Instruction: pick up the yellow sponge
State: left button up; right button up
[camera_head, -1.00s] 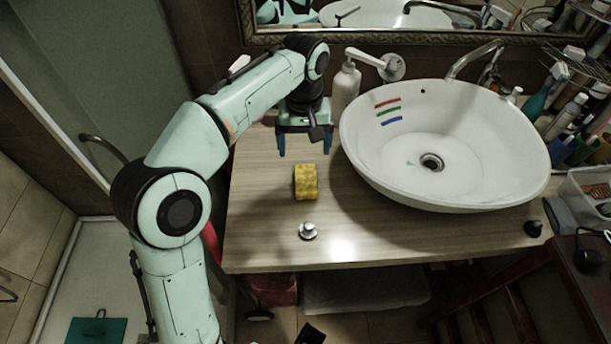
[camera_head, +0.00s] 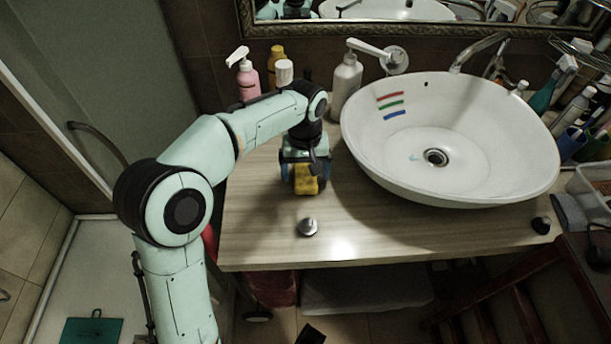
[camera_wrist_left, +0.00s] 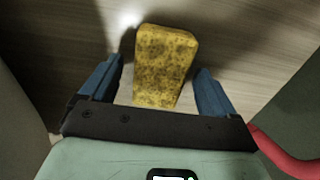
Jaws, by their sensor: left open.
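The yellow sponge (camera_head: 306,181) stands on the wooden counter, left of the basin. It also shows in the left wrist view (camera_wrist_left: 164,62) as a speckled yellow block. My left gripper (camera_head: 304,180) is over the sponge in the head view and hides its upper part. In the left wrist view the two blue fingers of my left gripper (camera_wrist_left: 157,82) are open, one on each side of the sponge. Gaps show between the sponge and both fingers there. My right gripper is not in view.
The white basin (camera_head: 449,184) with colored stripes stands close on the right. A silver knob (camera_head: 307,227) is on the counter in front of the sponge. A white pump bottle (camera_head: 346,82) and a pink bottle (camera_head: 249,82) stand behind. The counter's front left is clear.

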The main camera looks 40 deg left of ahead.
aim_at(305, 171)
pick_arm(q)
jog(key=c, duration=1.2)
jog(key=shift+r, duration=0.1)
notch_tip(305, 171, up, 20)
jog(key=p, duration=0.6)
jog(key=shift+o, duration=0.8)
